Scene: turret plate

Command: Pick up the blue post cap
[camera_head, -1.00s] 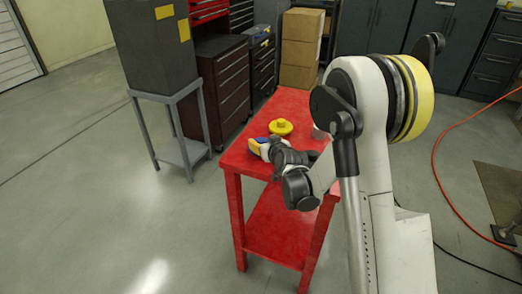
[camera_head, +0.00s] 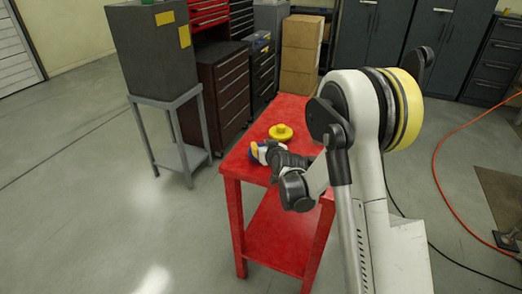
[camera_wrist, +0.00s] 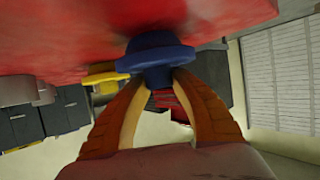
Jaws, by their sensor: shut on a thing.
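The blue post cap (camera_wrist: 155,56) is between my fingertips in the wrist view, close to the red table top. It has a wide flange and a narrower stem. My gripper (camera_wrist: 159,84) is shut on the stem, with an orange-brown finger on each side. In the head view my gripper (camera_head: 259,152) is at the left edge of the red table (camera_head: 292,109), and the cap is too small and covered there to make out clearly. I cannot tell whether the cap touches the table.
A yellow round piece (camera_head: 281,132) lies on the table just beyond my gripper, and it also shows in the wrist view (camera_wrist: 104,78). A grey box on a stand (camera_head: 152,55) is to the left. Drawer cabinets and cardboard boxes (camera_head: 301,50) stand behind.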

